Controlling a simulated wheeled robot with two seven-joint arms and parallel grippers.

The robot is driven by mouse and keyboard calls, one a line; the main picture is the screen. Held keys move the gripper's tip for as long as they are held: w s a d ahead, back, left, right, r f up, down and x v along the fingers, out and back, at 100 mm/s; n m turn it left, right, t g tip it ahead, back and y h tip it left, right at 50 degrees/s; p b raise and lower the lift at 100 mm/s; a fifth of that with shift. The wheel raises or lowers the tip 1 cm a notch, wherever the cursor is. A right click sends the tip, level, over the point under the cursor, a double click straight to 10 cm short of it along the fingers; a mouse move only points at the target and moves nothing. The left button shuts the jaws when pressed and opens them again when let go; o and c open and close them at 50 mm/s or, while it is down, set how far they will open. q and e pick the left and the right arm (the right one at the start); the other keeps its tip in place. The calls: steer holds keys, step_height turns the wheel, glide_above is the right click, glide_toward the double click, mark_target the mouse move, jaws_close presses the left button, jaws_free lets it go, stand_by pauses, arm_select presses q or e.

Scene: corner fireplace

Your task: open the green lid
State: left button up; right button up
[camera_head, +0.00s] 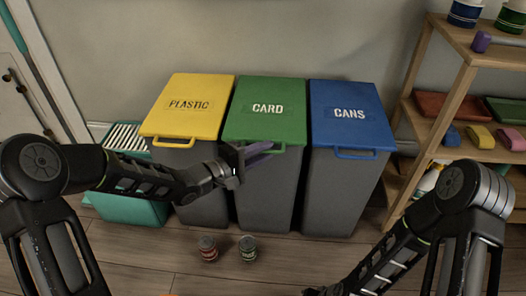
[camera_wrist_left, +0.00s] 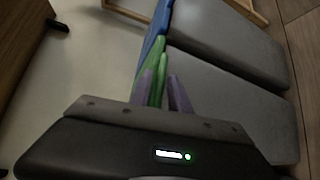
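The green lid (camera_head: 266,108), marked CARD, lies flat and closed on the middle grey bin (camera_head: 267,190). Its green handle (camera_head: 282,147) sticks out at the front edge. My left gripper (camera_head: 262,151) is at the front of this handle, with its purple fingers reaching toward it from the left. In the left wrist view, the two fingers (camera_wrist_left: 162,92) stand apart. The green lid (camera_wrist_left: 151,66) shows just beyond them, and part of the green reaches between them. I cannot tell whether they touch it. My right arm is at the lower right; its fingers are out of view.
A yellow-lidded PLASTIC bin (camera_head: 186,106) and a blue-lidded CANS bin (camera_head: 347,114) stand close on either side. Two small cans (camera_head: 208,249) (camera_head: 248,248) stand on the floor in front. A teal crate (camera_head: 130,208) is at left, a wooden shelf (camera_head: 432,137) at right.

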arm_select(q)
jaws_close()
stand_by(1.1)
